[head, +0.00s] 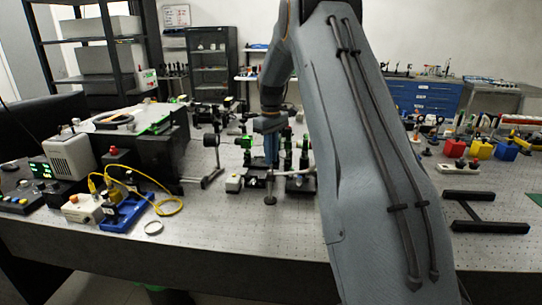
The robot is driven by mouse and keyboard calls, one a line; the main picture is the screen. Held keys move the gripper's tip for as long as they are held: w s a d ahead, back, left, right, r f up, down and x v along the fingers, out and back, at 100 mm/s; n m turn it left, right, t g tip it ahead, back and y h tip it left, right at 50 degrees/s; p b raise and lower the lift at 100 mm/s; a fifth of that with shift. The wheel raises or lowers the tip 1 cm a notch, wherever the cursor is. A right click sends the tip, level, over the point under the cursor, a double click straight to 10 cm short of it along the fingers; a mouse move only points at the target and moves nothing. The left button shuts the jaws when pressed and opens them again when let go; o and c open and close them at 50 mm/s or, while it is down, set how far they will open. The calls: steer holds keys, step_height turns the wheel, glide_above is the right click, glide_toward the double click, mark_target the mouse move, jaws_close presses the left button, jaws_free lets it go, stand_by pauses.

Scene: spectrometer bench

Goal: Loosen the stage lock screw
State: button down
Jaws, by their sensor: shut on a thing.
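My gripper (271,160) points down over the optics bench, among small posts and mounts near the middle of the picture. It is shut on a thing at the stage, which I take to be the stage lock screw. The screw itself is too small and too hidden by the fingers to make out, so I cannot tell how far it is turned. Dark stage parts with green-ringed posts (303,160) stand just right of the fingers. A small pale box (233,184) sits to the left.
A lens on a stand (211,141) and a yellow cable (165,203) lie left on the perforated bench (225,236). A black H-shaped frame (487,226) and red, yellow and blue blocks (480,150) are at right. The bench front is mostly clear.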

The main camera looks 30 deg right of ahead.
steer(key=shift+w+r, duration=0.1)
steer(key=shift+r, duration=0.05)
steer(key=c, duration=1.7)
jaws_free()
steer(key=shift+c, duration=0.2)
steer(key=shift+r+b, duration=1.2)
steer(key=shift+r, duration=2.65)
steer(key=s+a+f+m, duration=0.1)
steer(key=s+a+f, duration=0.3)
steer(key=s, duration=0.7)
steer(key=s+a+f+m, duration=0.1)
steer(key=s+a+f, duration=0.4)
steer(key=s+a, duration=0.4)
steer(key=s+a+f+m+t, duration=0.1)
steer(key=s+a+f, duration=0.4)
steer(key=s, duration=0.8)
steer(key=shift+a+m, duration=0.6)
steer(key=shift+a, duration=0.45)
